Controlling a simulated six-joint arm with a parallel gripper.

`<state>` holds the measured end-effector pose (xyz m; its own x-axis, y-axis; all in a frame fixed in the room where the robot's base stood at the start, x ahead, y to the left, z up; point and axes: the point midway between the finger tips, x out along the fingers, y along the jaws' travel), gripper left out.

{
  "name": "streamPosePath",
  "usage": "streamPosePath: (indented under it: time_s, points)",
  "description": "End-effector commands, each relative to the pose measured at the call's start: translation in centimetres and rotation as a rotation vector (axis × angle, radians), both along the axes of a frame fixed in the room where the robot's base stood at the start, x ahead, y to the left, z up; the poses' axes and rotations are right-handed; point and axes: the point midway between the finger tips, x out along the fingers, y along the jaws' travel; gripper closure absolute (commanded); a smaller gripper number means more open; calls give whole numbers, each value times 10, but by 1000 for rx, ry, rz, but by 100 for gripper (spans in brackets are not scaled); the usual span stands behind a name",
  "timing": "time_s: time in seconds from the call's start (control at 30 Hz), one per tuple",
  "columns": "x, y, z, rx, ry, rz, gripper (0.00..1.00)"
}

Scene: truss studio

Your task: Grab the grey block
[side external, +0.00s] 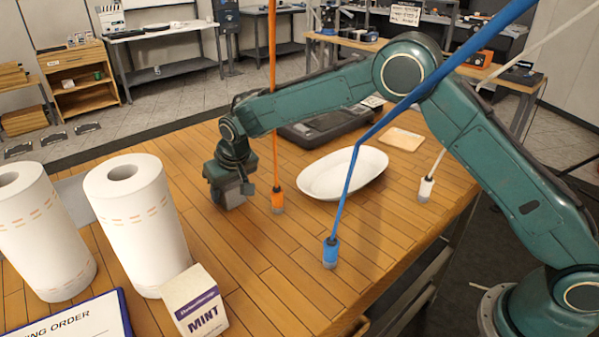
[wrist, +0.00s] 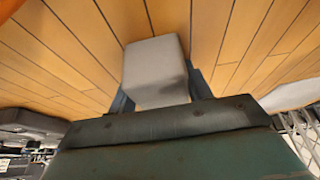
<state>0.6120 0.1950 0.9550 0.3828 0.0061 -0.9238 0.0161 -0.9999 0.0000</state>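The grey block (wrist: 155,65) is a plain, pale grey box. In the wrist view it sits between the two dark fingers of my gripper (wrist: 160,88), with one finger along each side and no clear gap. In the side external view my gripper (side external: 230,182) points down at the left middle of the wooden table, low over the top. The grey block (side external: 229,198) shows there below and between the fingers, partly hidden by them. It is at or very near the table surface; I cannot tell whether it touches.
Two paper rolls (side external: 137,220) and a mint carton (side external: 194,300) stand left and in front. A white oval dish (side external: 343,172) lies to the right. Orange (side external: 273,100), blue (side external: 350,190) and white cables hang down to plugs nearby. The orange plug is close beside my gripper.

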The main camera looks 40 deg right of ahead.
Motion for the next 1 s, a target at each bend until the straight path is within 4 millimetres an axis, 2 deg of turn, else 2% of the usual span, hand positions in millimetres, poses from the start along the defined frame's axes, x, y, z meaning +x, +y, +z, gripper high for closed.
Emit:
streamPosePath:
  time_s: [0.37, 0.57, 0.77, 1.0]
  points:
    - [0, 0, 3, 0, -2, 0, 75]
    - [1, 0, 15, 0, -3, -1, 75]
    - [1, 0, 42, 1, -4, 0, 75]
    - [1, 0, 92, 2, -6, 0, 75]
